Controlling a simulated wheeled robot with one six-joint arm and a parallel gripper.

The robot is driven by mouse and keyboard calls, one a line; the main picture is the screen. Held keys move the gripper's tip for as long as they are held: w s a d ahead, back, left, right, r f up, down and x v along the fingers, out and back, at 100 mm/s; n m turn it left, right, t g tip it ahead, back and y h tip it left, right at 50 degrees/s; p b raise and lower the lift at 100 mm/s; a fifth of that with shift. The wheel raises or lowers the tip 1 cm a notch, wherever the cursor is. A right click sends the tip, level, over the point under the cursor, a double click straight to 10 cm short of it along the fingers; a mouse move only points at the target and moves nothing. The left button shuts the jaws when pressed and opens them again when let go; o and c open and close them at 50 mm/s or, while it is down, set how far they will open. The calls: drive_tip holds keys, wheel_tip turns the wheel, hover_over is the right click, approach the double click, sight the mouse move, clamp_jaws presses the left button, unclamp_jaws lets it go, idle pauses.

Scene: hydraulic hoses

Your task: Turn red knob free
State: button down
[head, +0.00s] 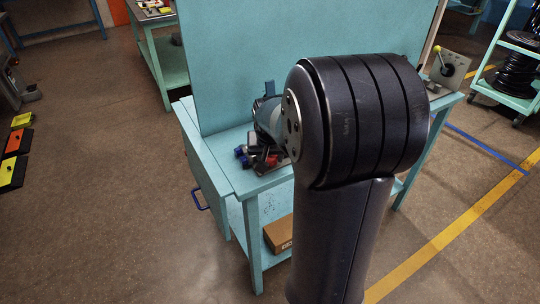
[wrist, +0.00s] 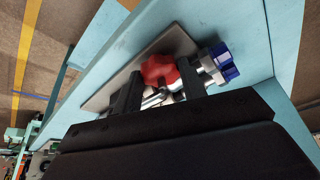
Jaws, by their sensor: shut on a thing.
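The red knob (wrist: 159,69) has a lobed shape and sits between the two dark fingers of my gripper (wrist: 160,76) in the wrist view. My gripper is shut on it. The knob belongs to a metal fitting on a grey plate (wrist: 108,92). In the head view a small part of the red knob (head: 271,161) shows at the bench, just below my gripper (head: 262,148). My own arm hides much of the fitting there. Blue caps (wrist: 221,62) on metal couplings stand just right of the knob.
The fitting is on a light-blue workbench (head: 222,171) with a tall back panel (head: 300,40). A panel with a yellow-knobbed lever (head: 447,69) stands at the bench's right end. A cardboard box (head: 279,234) lies on the lower shelf.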

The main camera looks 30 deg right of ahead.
drive_tip(key=shift+n, duration=0.3)
drive_tip(key=shift+d+n+y, duration=0.15)
drive_tip(key=shift+n+y, duration=0.15)
drive_tip(key=shift+n, duration=0.5)
drive_tip(key=n, duration=0.1)
drive_tip(key=n+y+b, duration=0.1)
drive_tip(key=n, duration=0.1)
drive_tip(key=shift+d+f+n+t+y, duration=0.1)
drive_tip(key=shift+d+n+t+y, duration=0.1)
drive_tip(key=shift+n+t+y, duration=0.1)
drive_tip(key=n, duration=0.1)
drive_tip(key=n+y+b, duration=0.1)
drive_tip(key=n, duration=0.1)
drive_tip(key=n+b, duration=0.1)
drive_tip(key=n, duration=0.1)
drive_tip(key=shift+d+y, duration=0.25)
drive_tip(key=shift+y, duration=0.15)
drive_tip(key=c, duration=1.1)
unclamp_jaws()
drive_tip(key=shift+g, duration=0.4)
drive_tip(key=p+v, duration=0.1)
drive_tip(key=v, duration=1)
